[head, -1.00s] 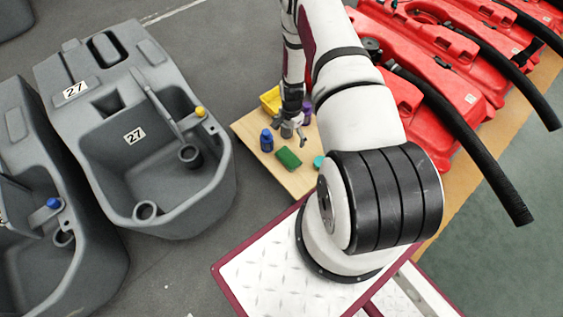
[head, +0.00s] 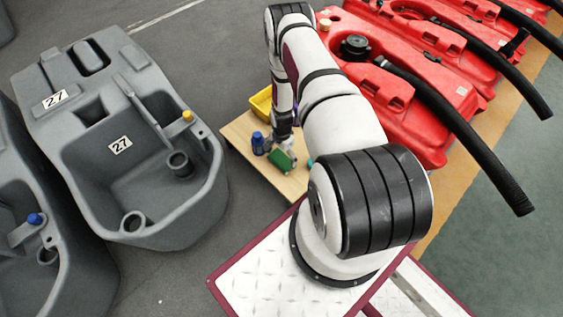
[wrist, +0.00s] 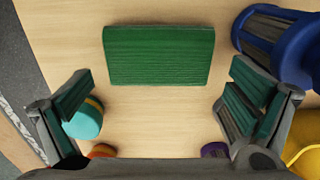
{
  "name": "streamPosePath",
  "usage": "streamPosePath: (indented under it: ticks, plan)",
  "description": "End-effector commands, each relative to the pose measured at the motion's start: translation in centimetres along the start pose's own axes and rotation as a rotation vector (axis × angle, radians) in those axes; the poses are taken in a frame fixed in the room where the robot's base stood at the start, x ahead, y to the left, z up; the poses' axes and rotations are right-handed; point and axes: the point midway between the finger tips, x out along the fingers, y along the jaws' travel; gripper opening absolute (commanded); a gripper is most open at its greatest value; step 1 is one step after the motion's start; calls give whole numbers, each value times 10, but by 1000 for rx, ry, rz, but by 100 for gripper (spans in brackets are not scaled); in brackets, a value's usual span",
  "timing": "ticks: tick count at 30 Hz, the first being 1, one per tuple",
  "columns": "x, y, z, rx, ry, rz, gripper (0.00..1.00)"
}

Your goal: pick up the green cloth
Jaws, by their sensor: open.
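The green cloth (wrist: 160,56) lies as a flat rectangular block on the light wooden board in the wrist view, toward the top middle. In the head view the cloth (head: 281,163) lies on the board just below my gripper (head: 284,146). My gripper (wrist: 158,112) is open in the wrist view, with one finger at the left and one at the right. The cloth lies ahead of the fingertips, lined up with the gap between them, and nothing is held. In the head view my arm and gripper cover part of the board.
The wooden board (head: 240,136) also bears a blue bottle (head: 258,143), a yellow bin (head: 261,103) and a teal round thing (wrist: 85,119) close to the left finger. A blue object (wrist: 280,40) stands right of the cloth. Grey tanks (head: 130,140) and red tanks (head: 400,90) flank the board.

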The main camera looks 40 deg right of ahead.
Motion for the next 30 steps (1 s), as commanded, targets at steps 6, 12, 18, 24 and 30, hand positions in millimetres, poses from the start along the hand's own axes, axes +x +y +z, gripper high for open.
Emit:
streamPosePath:
  ticks: [6,12,18,24,30]
  plan:
    - [33,2,2,-1,-1,1,100]
    - [34,1,2,0,0,0,100]
    - [34,2,2,-1,0,1,68]
    - [34,2,2,-1,0,1,64]
    - [32,2,2,-1,0,1,64]
